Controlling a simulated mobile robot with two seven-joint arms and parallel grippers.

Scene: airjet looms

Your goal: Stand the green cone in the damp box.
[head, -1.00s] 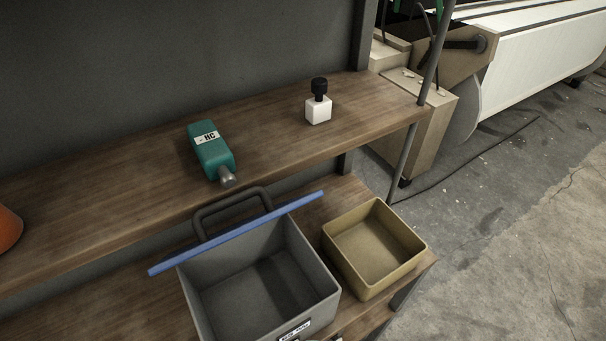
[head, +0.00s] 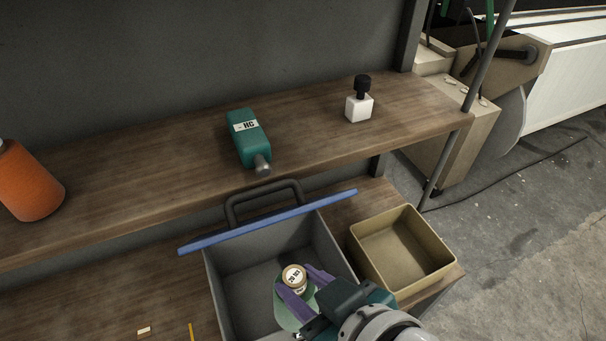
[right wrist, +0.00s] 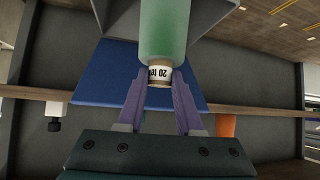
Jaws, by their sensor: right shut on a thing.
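The green cone (head: 287,314) has a cream labelled end. My right gripper (head: 300,287) is shut on it near that end, with a purple finger on each side. In the head view the cone is over the open grey box (head: 232,284), which I take for the damp box; I cannot tell how deep it is. In the right wrist view the cone (right wrist: 164,28) extends out past the fingertips (right wrist: 159,76). A blue panel (head: 270,222), seen edge-on, runs along the box's back side by a dark handle. My left gripper is not in view.
A tan bin (head: 404,252) stands empty right of the grey box. A small block (head: 144,331) lies on the lower shelf.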

